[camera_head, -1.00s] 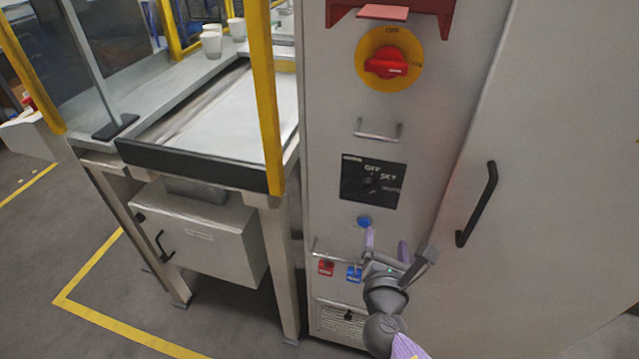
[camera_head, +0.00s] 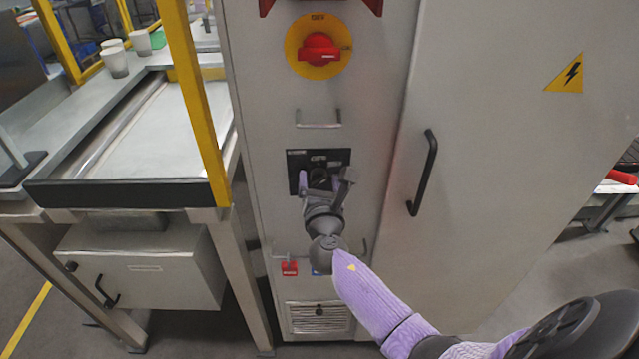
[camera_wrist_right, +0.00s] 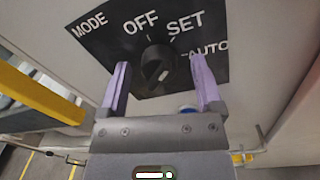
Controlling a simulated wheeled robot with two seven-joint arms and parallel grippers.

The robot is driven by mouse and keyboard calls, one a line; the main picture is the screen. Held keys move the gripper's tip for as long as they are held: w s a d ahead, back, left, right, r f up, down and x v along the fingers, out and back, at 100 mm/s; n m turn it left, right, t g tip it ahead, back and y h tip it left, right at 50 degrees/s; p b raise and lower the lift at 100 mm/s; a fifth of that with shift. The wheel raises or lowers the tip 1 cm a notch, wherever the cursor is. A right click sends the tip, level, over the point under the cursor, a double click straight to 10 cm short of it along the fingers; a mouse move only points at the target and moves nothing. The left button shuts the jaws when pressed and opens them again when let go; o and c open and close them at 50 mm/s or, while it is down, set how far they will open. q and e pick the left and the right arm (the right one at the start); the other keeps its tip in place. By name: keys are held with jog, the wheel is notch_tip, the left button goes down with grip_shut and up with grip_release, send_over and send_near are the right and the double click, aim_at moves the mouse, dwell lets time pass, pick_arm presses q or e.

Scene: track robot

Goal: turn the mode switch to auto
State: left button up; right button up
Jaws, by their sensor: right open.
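The mode switch is a black round knob (camera_wrist_right: 158,67) on a black plate (camera_wrist_right: 95,35) lettered MODE, OFF, SET and AUTO. A small white mark shows on the knob; I cannot tell for sure which label it points to. In the head view the plate (camera_head: 318,155) is on the grey cabinet front, its lower part hidden by my right gripper (camera_head: 323,182). In the wrist view my right gripper (camera_wrist_right: 160,85) is open, its two purple fingers on either side of the knob with gaps on both sides. My left gripper is not in view.
Above the plate are a metal handle (camera_head: 318,124) and a red rotary switch (camera_head: 319,50) on a yellow disc. A red button (camera_head: 289,268) sits below. A black door handle (camera_head: 424,172) stands out at the right. A yellow post (camera_head: 193,100) and workbench are at the left.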

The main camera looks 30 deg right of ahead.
jog(key=c, duration=0.6)
grip_shut()
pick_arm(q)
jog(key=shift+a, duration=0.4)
